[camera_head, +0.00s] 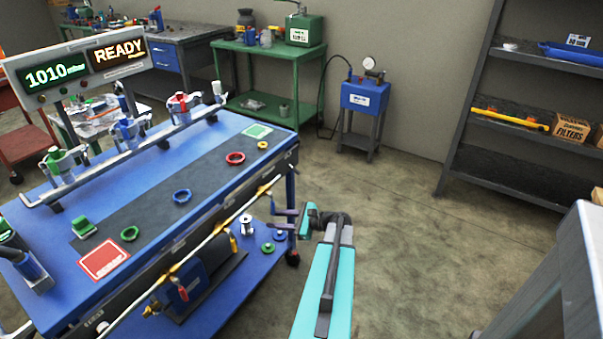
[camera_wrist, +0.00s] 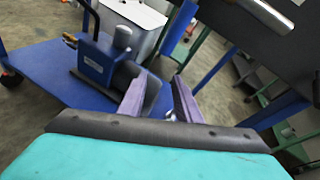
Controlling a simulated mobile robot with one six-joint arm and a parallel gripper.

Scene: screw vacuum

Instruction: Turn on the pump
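The pump (camera_head: 190,285) is a dark blue motor-like body on the lower shelf of the blue workbench. The bench top and a yellow pipe partly hide it in the head view. The wrist view shows a blue boxy pump body (camera_wrist: 100,65) with a grey cylinder on top, left of and beyond my fingers. My gripper (camera_head: 280,217) is beside the bench's right end, near the lower shelf. Its two purple fingers (camera_wrist: 160,88) are apart with nothing between them. A display panel (camera_head: 85,66) reads 1010 and READY.
The blue bench top (camera_head: 150,225) carries coloured rings, clamps, a red pad (camera_head: 103,260) and a green pad (camera_head: 257,131). Small spools and rings (camera_head: 267,248) lie on the lower shelf near my gripper. A blue box with a gauge (camera_head: 365,97) stands behind.

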